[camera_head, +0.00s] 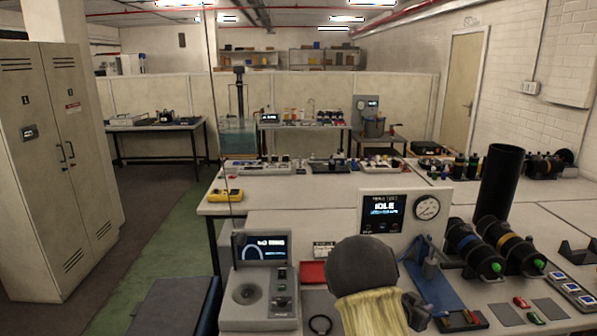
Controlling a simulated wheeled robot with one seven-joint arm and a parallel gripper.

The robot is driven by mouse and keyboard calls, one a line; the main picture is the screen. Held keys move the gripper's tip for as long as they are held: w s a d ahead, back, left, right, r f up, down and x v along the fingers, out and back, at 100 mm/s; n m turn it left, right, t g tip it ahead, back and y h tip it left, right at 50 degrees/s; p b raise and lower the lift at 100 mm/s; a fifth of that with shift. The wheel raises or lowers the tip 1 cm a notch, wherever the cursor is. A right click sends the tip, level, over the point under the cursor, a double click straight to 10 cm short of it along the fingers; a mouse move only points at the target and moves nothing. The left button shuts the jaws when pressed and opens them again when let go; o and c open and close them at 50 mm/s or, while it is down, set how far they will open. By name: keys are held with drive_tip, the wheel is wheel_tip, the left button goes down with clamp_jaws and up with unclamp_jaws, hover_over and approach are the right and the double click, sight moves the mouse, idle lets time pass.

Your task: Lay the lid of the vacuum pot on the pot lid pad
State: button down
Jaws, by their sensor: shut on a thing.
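I cannot make out the lid of the vacuum pot or the pot itself in this view. A dark grey rounded part with a cream ribbed sleeve, likely my own arm, fills the lower middle and hides the bench behind it. My gripper does not show clearly, so what it holds is not seen. A red flat pad or tray (312,272) lies bare left of the arm, with a small label behind it. I cannot tell whether this is the pot lid pad.
A gauge panel reading IDLE (404,219) stands behind. A blue stand (430,272), dark cylinders (471,249) and a tall black tube (498,184) are right.

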drive_tip(key=shift+s+a+f, duration=0.1)
drive_tip(key=shift+s, duration=0.3)
drive_tip(key=shift+w+a+f+n+t, duration=0.15)
drive_tip(key=shift+f+n+t, duration=0.15)
drive_tip(key=shift+f+n, duration=0.15)
drive_tip(key=shift+s+a+f+n+t+y+p, duration=0.25)
drive_tip(key=shift+a+f+n+t+y+p, duration=0.15)
drive_tip(key=shift+a+f+y, duration=0.2)
drive_tip(key=s+a+f+n+t+y+p, duration=0.1)
drive_tip(key=s+a+f+n+t+y, duration=0.1)
drive_tip(key=a, duration=0.6)
drive_tip(key=s+a+f+n+t+y+p, duration=0.2)
drive_tip(key=s+a+f+n+y, duration=0.3)
drive_tip(key=a+f+n+y, duration=0.1)
drive_tip(key=shift+s+a+f+n+y, duration=0.35)
drive_tip(key=shift+a+f+y, duration=0.35)
drive_tip(key=shift+a+f, duration=0.35)
drive_tip(key=s+f, duration=0.4)
drive_tip(key=f, duration=0.1)
drive_tip(key=shift+s+f, duration=0.15)
